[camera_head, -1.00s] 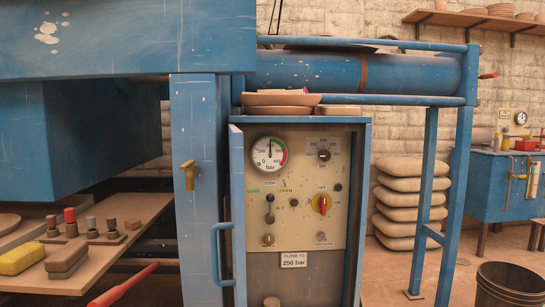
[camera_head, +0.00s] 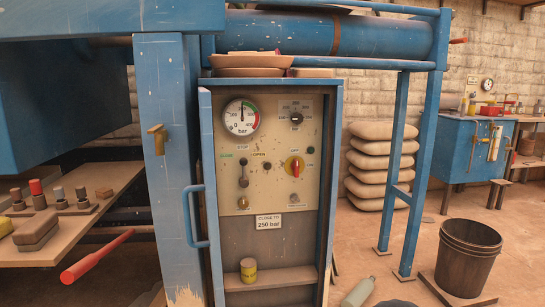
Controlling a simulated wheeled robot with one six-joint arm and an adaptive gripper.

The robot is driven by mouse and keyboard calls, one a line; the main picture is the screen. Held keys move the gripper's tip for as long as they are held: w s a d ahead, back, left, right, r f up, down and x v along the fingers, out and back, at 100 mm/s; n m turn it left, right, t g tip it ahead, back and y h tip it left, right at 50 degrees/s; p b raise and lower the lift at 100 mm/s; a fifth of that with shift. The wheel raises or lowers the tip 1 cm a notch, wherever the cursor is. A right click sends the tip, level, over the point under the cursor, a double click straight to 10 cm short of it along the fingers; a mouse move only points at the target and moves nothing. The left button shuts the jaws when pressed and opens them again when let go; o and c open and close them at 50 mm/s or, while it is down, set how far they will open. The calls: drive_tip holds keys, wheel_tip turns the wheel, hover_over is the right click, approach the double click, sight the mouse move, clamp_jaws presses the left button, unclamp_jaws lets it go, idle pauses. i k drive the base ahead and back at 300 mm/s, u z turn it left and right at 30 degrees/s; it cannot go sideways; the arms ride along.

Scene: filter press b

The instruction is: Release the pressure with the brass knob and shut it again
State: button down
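A small round brass-coloured knob (camera_head: 243,202) sits low on the left of the cream control panel (camera_head: 270,225). A brass T-shaped fitting (camera_head: 157,138) sticks out of the blue post left of the cabinet; I cannot tell which of the two is the task's brass knob. The pressure gauge (camera_head: 241,117) is at the panel's upper left, its needle pointing about straight up. A lever (camera_head: 243,175) stands above the small knob, beside an "OPEN" label. A red and yellow rotary switch (camera_head: 295,167) is at the right. My gripper is not in view.
The cabinet's blue door (camera_head: 208,210) stands open at the left, with a bar handle (camera_head: 193,216). A can (camera_head: 248,270) stands on the lower shelf. A bucket (camera_head: 468,257) and a bottle (camera_head: 358,292) are at the right. A red bar (camera_head: 97,254) juts out at lower left.

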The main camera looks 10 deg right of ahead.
sight(243, 202)
drive_tip(key=u, duration=2.55)
drive_tip(key=k, duration=1.05)
drive_tip(key=z, duration=1.4)
drive_tip(key=i, duration=1)
